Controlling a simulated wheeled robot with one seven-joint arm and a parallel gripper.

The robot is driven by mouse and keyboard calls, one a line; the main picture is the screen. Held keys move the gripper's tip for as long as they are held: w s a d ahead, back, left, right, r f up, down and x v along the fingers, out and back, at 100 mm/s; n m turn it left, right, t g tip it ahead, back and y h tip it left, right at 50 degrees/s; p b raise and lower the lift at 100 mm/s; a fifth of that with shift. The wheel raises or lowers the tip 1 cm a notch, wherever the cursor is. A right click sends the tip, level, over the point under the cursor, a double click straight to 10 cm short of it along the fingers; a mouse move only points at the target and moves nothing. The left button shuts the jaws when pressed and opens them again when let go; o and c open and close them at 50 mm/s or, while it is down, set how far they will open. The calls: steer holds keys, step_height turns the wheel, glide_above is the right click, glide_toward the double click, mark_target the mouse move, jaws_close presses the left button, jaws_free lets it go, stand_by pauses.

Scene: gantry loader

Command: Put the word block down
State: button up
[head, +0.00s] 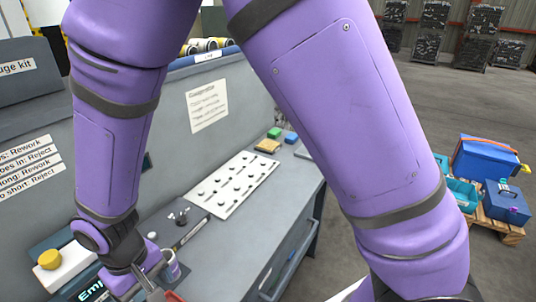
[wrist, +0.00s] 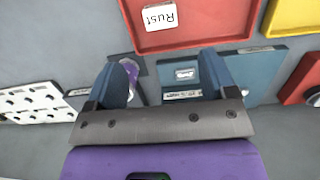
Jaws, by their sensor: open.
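In the head view my gripper (head: 150,284) is low over the bench at the bottom left, partly cut off by the frame.
A teal box (wrist: 238,64) with a small label lies beyond the right finger, and a yellow tray (wrist: 295,18) at the upper right. A white pegged board (wrist: 35,100) is at left. A purple cup (head: 171,268) stands beside my gripper.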

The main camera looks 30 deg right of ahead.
steer(key=w+d+r+m+t+y, duration=0.1)
steer(key=w+d+r+m, duration=0.15)
steer(key=d+r, duration=0.7)
steer(key=w+d+r+m+t+y, duration=0.1)
steer(key=w+d+r+t, duration=0.15)
steer(key=d+r, duration=0.65)
steer(key=s+d+r+m+t, duration=0.1)
steer(key=s+d+r, duration=0.4)
steer(key=d, duration=0.3)
steer(key=s+d+r+m+t+h, duration=0.1)
steer(key=s+d+r+m+t, duration=0.1)
steer(key=s+d+r, duration=0.4)
steer(key=d, duration=0.3)
steer(key=shift+s+d+r, duration=0.15)
steer(key=shift+s+r, duration=0.05)
steer(key=shift+s, duration=0.05)
